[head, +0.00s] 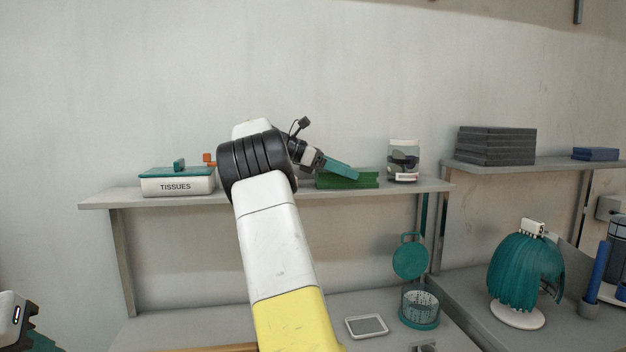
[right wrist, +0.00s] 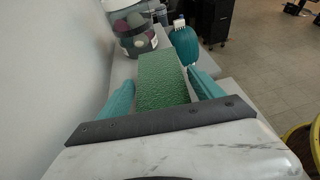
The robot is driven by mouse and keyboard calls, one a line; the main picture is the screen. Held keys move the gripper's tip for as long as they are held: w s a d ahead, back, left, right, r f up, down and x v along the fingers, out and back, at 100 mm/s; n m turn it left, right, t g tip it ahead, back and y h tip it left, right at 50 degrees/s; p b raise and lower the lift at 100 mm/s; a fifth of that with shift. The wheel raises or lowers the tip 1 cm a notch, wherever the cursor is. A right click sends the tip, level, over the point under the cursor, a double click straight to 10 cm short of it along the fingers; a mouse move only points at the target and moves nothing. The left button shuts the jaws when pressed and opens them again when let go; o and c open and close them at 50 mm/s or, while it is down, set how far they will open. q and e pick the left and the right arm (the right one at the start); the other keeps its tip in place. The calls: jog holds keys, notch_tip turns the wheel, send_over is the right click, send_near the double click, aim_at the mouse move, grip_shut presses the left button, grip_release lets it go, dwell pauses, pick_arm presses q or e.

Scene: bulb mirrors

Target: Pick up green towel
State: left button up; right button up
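The green towel (head: 352,183) is a folded, flat green stack on the upper wall shelf, seen in the head view between the tissue box and a jar. In the right wrist view the towel (right wrist: 163,80) lies between the two teal fingers, with a visible gap on each side. My right gripper (head: 341,168) is open, at the towel, and its finger hides part of the towel in the head view. It also shows in the right wrist view (right wrist: 160,84). Part of my left gripper (head: 32,338) shows at the lower left corner; its fingertips are cut off.
A tissue box (head: 177,182) stands left on the shelf (head: 110,198). A clear jar (head: 403,160) stands just right of the towel. Dark stacked boxes (head: 495,146) sit on the right shelf. Below are a teal-rimmed basket (head: 419,308) and a teal wig-like object (head: 522,270). The wall is close behind.

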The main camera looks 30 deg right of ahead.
jog(key=c, duration=1)
